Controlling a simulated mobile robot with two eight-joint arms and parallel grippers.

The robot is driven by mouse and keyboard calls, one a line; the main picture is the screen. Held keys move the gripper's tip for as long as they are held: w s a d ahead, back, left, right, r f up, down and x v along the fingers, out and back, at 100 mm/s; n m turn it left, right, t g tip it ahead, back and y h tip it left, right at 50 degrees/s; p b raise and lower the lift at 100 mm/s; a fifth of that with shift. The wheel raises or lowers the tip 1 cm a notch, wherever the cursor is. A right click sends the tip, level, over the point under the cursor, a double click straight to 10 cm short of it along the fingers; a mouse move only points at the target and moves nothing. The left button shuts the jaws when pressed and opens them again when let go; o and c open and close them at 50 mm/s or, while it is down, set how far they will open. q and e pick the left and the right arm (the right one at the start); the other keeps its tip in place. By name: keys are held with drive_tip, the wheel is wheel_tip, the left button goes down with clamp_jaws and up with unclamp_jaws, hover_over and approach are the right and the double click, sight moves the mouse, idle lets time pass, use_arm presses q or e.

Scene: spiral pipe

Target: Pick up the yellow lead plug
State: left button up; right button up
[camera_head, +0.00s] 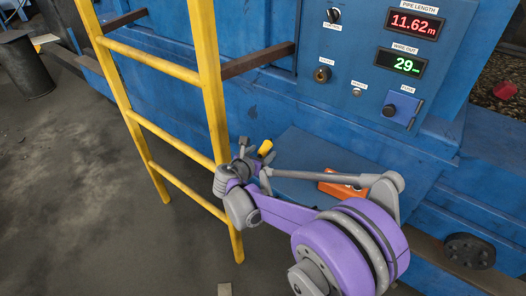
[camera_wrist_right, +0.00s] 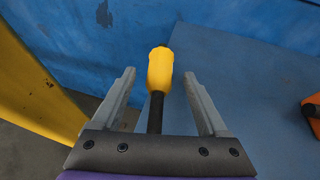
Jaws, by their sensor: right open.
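The yellow lead plug (camera_head: 265,148) shows in the head view at the tip of my right gripper (camera_head: 256,149), beside the yellow ladder. In the right wrist view the plug (camera_wrist_right: 160,70) has a yellow body with a dark tip. Its black stem (camera_wrist_right: 156,112) runs back between the two grey fingers. My right gripper (camera_wrist_right: 158,77) is open, with a finger on each side of the plug and visible gaps on both sides. The yellow body lies at and beyond the fingertips. The stem's lower end is hidden behind the gripper's palm. My left gripper is not in view.
A yellow ladder (camera_head: 208,75) stands close to the left of my right gripper. A blue ledge (camera_head: 310,150) holds an orange object (camera_head: 343,190), partly hidden by my arm. A blue control panel (camera_head: 385,55) with lit readouts is behind. Open floor (camera_head: 70,170) lies left.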

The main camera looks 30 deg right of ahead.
sight(261, 152)
clamp_jaws()
idle(0.4)
wheel_tip(261, 152, up, 10)
drive_tip(key=shift+r+p, duration=0.1)
drive_tip(key=shift+p, duration=0.3)
drive_tip(key=shift+a, duration=0.1)
